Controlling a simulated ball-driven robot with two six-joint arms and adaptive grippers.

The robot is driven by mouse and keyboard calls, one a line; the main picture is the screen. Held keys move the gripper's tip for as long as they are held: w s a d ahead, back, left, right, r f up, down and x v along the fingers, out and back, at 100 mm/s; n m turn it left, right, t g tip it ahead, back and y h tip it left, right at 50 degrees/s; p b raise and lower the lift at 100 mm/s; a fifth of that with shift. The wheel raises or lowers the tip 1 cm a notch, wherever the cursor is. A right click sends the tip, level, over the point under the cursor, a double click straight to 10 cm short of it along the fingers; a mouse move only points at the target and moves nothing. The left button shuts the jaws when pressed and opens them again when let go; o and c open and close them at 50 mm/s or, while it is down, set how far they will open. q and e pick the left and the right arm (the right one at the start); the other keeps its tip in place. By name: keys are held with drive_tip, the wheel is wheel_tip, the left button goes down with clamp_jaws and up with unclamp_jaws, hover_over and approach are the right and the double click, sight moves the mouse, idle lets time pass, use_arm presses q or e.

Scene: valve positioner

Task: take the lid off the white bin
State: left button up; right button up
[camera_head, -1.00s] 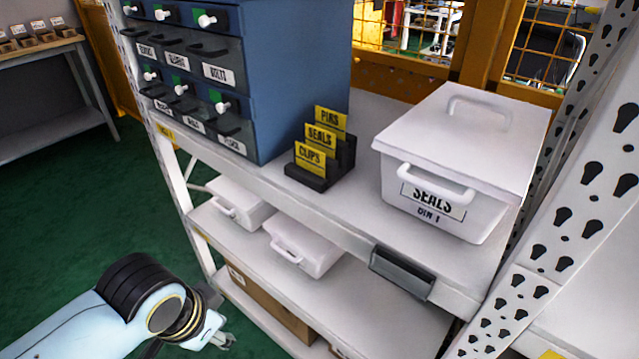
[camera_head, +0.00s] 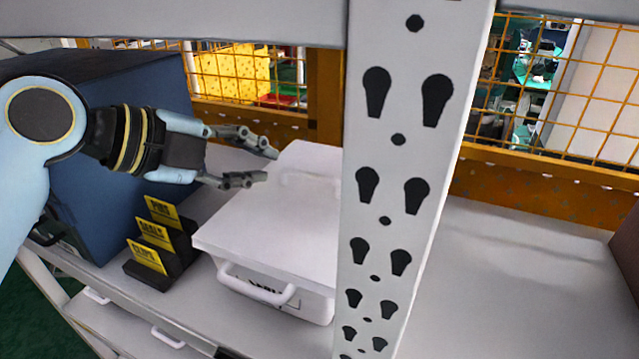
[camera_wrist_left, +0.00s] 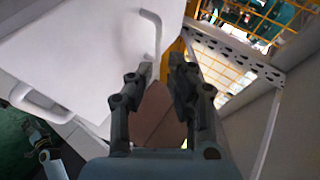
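The white bin (camera_head: 310,302) stands on the shelf with its white lid (camera_head: 262,225) on top. The lid's loop handle (camera_head: 312,180) is near the far side, partly hidden by the rack post; it also shows in the left wrist view (camera_wrist_left: 157,32). My left gripper (camera_head: 270,167) is open and empty, above the lid's far left part, with its fingers pointing toward the handle. In the left wrist view its fingertips (camera_wrist_left: 161,68) are apart beside the handle, not around it. A small light blue and dark part at that view's lower left may be my right gripper; its fingers are unclear.
A perforated white rack post (camera_head: 400,190) stands just right of the bin. A black holder with yellow cards (camera_head: 160,245) and a blue drawer cabinet (camera_head: 110,180) are to the left. An orange mesh fence (camera_head: 245,85) runs behind.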

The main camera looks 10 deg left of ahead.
sight(308, 175)
use_arm(q)
drive_tip(key=x, duration=0.4)
drive_tip(key=shift+d+r, duration=0.1)
drive_tip(key=shift+w+d+p, duration=0.15)
drive_tip(key=shift+p, duration=0.15)
drive_tip(key=x, duration=0.2)
drive_tip(key=p+x, duration=0.1)
drive_tip(key=x, duration=0.1)
drive_tip(key=shift+d+f, duration=0.25)
drive_tip(key=shift+d, duration=0.1)
drive_tip(key=shift+w+d+f, duration=0.1)
drive_tip(key=shift+f, duration=0.1)
clamp_jaws()
use_arm(e)
drive_tip(key=shift+s+a+r, duration=0.2)
drive_tip(key=shift+s+r, duration=0.25)
drive_tip(key=shift+r, duration=0.05)
drive_tip(key=shift+s+a+r, duration=0.15)
drive_tip(key=shift+s+r, duration=0.25)
drive_tip(key=shift+r, duration=0.1)
